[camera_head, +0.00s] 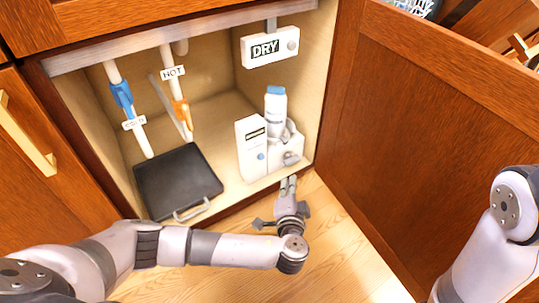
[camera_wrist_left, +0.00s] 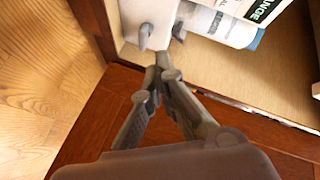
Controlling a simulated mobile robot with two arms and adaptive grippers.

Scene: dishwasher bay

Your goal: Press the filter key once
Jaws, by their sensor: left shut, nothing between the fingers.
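A white unit (camera_head: 252,146) stands on the cabinet floor at the right, with a small dark label and a round blue button (camera_head: 261,156) on its front. Beside it is a white holder with a grey knob (camera_head: 291,158) and a white, blue-capped bottle (camera_head: 275,108). I cannot tell which part is the filter key. My left gripper (camera_head: 289,180) is shut and empty, just in front of the holder. My right gripper is out of view.
A black tray (camera_head: 178,180) with a metal handle lies on the cabinet floor at left. Pipes with a blue valve (camera_head: 122,95) and an orange valve (camera_head: 182,113) rise behind it. A DRY box (camera_head: 270,46) hangs above. The open door (camera_head: 420,130) bounds the right side.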

